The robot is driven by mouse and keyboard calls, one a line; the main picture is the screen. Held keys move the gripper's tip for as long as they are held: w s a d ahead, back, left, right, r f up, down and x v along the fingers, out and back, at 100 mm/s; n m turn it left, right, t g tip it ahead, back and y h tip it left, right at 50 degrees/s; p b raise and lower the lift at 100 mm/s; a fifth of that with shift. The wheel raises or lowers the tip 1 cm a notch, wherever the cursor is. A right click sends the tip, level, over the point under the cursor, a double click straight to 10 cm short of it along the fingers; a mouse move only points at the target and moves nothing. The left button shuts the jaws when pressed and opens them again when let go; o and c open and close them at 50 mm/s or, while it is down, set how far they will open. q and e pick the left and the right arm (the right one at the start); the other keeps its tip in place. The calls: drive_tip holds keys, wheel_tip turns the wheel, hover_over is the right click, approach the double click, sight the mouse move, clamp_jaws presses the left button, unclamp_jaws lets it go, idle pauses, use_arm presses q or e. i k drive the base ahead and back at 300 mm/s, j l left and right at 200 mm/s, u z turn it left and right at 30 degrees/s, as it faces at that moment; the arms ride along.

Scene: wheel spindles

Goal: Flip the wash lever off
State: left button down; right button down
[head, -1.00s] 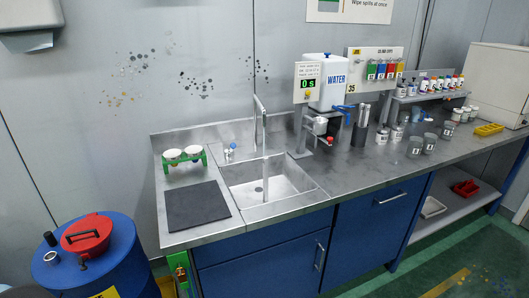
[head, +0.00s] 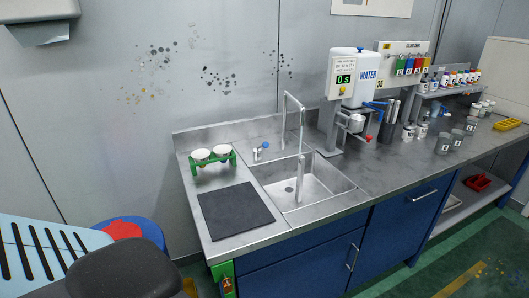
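The sink (head: 318,190) is set in the steel counter. A tall gooseneck faucet (head: 286,115) stands behind it, and a pale vertical stream (head: 300,180) runs below its spout into the basin. Left of the faucet is a small tap fitting with a lever (head: 257,153), and a blue knob (head: 266,146) shows beside it. The lever's exact position is too small to tell. A light blue slotted part and a dark rounded part of my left arm fill the lower left corner, well apart from the tap. Neither gripper's fingers are in view.
A green rack (head: 213,160) with two white cups and a dark mat (head: 236,210) lie left of the sink. A dispenser with a water tank (head: 358,80) stands right of the sink, with several jars beyond. A blue drum (head: 140,228) is partly hidden behind my arm.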

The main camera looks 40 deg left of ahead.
sight(266, 144)
drive_tip(key=k+j, duration=0.1)
drive_tip(key=j, duration=0.3)
drive_tip(key=k+j+z, duration=0.1)
drive_tip(key=j, duration=0.35)
drive_tip(key=k+j, duration=0.2)
drive_tip(key=j, duration=0.2)
drive_tip(key=k+j+z, duration=0.1)
drive_tip(key=j, duration=0.3)
